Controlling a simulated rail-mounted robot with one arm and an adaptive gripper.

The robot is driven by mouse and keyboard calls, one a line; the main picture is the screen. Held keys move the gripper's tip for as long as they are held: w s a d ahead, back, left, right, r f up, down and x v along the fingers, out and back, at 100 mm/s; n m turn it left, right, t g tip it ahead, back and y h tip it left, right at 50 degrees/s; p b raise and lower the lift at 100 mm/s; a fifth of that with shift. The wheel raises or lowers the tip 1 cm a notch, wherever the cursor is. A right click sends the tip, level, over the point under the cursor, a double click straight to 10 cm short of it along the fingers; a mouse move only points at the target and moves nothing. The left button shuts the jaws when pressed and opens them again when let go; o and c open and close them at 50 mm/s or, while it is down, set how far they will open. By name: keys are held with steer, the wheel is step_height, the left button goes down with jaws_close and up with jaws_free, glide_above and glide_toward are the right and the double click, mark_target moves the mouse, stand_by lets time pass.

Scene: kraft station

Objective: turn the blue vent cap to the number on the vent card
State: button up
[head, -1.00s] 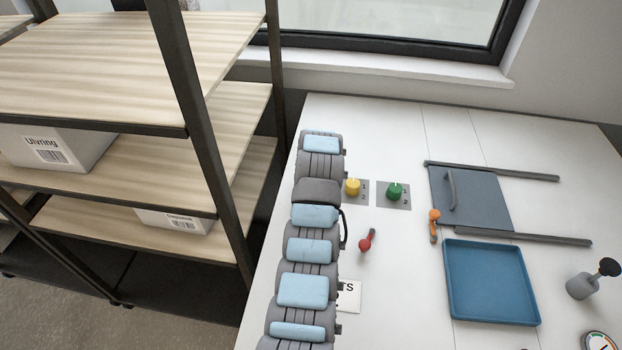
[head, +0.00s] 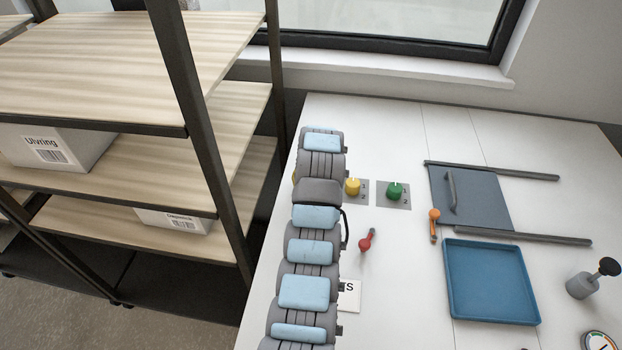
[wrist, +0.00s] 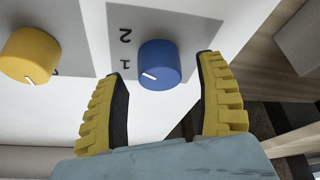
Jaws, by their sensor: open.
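The blue vent cap (wrist: 160,64) shows in the wrist view on a grey plate (wrist: 192,26) printed with the numbers 1 and 2. Its white pointer line aims down and left, close to the 1. My gripper (wrist: 163,66) is open, with one yellow-ribbed finger on each side of the cap. The fingers look apart from it, though contact is hard to judge. In the head view the blue cap is hidden behind my arm. A white card (head: 349,295) lies partly behind my arm, with only the letter S readable, so I cannot read a number on it.
A yellow cap (head: 353,187) and a green cap (head: 396,191) stand close by on similar plates. A red lever (head: 366,240), an orange lever (head: 434,224), a blue tray (head: 490,282) and a grey sliding panel (head: 480,198) are to the right. A shelf rack (head: 195,125) stands left.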

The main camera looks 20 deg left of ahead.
steer(key=shift+v, duration=3.15)
